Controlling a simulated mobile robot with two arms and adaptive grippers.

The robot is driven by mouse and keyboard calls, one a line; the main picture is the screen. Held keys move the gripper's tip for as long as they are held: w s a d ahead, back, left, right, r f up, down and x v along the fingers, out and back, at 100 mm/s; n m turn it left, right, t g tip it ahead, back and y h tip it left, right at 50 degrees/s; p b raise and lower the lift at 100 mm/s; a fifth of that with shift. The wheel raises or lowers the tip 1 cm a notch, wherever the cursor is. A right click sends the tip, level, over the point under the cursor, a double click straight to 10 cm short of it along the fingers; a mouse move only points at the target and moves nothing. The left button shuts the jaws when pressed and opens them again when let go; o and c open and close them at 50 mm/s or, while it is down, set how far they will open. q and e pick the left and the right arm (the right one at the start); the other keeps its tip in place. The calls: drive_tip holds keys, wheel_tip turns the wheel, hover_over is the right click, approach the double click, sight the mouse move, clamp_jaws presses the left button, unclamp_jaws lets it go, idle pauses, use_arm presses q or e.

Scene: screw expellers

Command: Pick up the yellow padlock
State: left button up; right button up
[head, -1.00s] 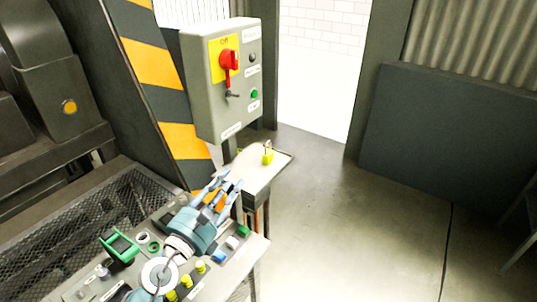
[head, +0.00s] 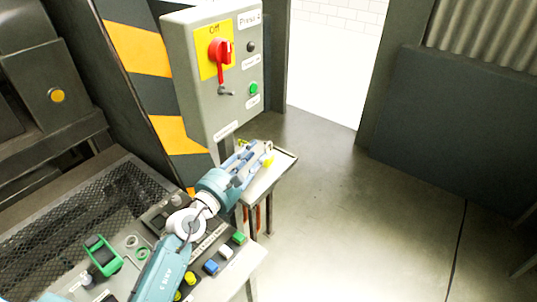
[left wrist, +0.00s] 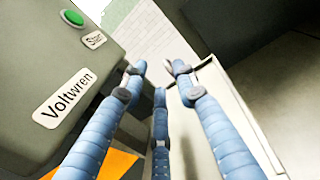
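The yellow padlock (head: 267,161) stands on the small pale shelf (head: 284,164) below the grey switch box in the head view. Part of it is covered by my fingers. My left gripper (head: 254,154) is over the shelf, with its blue fingertips right by the padlock. In the left wrist view its fingers (left wrist: 158,75) are spread apart with nothing between them. The padlock cannot be made out in that view. Whether any finger touches the padlock I cannot tell. My right gripper is not in view.
The grey switch box (head: 190,82) with a red rotary switch (head: 220,52) hangs just above and left of my gripper. A bench (head: 240,262) with coloured small parts and a green item (head: 103,256) lies under my arm. The floor (head: 350,220) to the right is clear.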

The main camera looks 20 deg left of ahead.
sight(266, 145)
use_arm(q)
drive_tip(key=shift+w+d, duration=0.15)
drive_tip(key=shift+w, duration=0.25)
drive_tip(key=shift+w+d, duration=0.15)
drive_tip(key=shift+w, duration=0.15)
drive_tip(key=x, duration=0.4)
drive_tip(key=shift+w+d+f+p, duration=0.2)
drive_tip(key=shift+d+f+p, duration=0.1)
drive_tip(key=shift+w+f, duration=0.1)
drive_tip(key=shift+w, duration=0.05)
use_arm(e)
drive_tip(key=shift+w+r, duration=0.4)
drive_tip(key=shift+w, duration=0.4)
use_arm(q)
drive_tip(key=c, duration=0.7)
clamp_jaws()
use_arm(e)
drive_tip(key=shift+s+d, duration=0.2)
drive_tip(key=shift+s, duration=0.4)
